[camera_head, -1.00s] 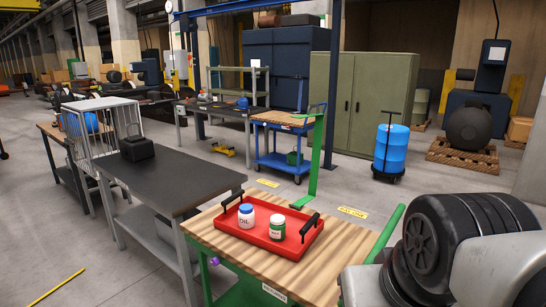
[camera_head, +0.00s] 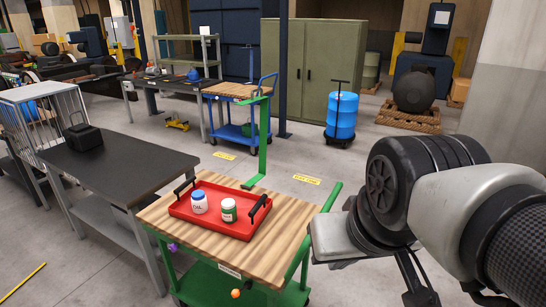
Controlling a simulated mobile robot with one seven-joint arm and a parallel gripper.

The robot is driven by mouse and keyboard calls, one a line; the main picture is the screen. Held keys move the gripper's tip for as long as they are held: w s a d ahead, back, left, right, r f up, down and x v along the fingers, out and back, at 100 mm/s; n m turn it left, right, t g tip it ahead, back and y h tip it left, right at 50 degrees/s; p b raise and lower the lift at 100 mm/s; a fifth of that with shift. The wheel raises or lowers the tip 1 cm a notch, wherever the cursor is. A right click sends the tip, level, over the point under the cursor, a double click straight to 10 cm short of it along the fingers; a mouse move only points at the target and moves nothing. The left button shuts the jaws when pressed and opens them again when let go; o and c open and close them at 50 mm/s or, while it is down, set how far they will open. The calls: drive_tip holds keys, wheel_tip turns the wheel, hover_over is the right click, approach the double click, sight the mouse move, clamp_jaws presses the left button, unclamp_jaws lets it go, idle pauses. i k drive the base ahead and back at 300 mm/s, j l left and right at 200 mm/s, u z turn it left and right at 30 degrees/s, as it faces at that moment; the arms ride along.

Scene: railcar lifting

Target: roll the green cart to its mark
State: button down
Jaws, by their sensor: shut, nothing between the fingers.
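The green cart (camera_head: 205,284) stands in front of me, with a wooden top (camera_head: 160,212) and a sloping green handle bar (camera_head: 322,225) at its right side. A red tray (camera_head: 218,224) rests on the top and holds a blue-capped bottle (camera_head: 199,202) and a green-labelled bottle (camera_head: 229,211). Yellow floor labels (camera_head: 307,180) (camera_head: 224,156) lie beyond the cart; I cannot read them surely. My gripper (camera_head: 420,294) shows partly at the lower right, dark, shut and empty, to the right of the cart and apart from its handle. Its lower end is near the picture's edge.
A dark-topped table (camera_head: 125,165) stands close to the cart's left. A green post (camera_head: 264,140) rises behind the cart. Farther back are a blue cart (camera_head: 237,133), a blue drum (camera_head: 342,115) on a dolly and a green cabinet (camera_head: 315,65). Open floor lies right of the labels.

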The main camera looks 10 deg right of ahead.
sight(268, 262)
drive_tip(key=l+z, duration=0.15)
drive_tip(key=l, duration=0.2)
drive_tip(key=i+l+u, duration=0.1)
drive_tip(key=i, duration=0.3)
drive_tip(key=i+l+u, duration=0.1)
drive_tip(key=i+l, duration=0.2)
drive_tip(key=i, duration=0.1)
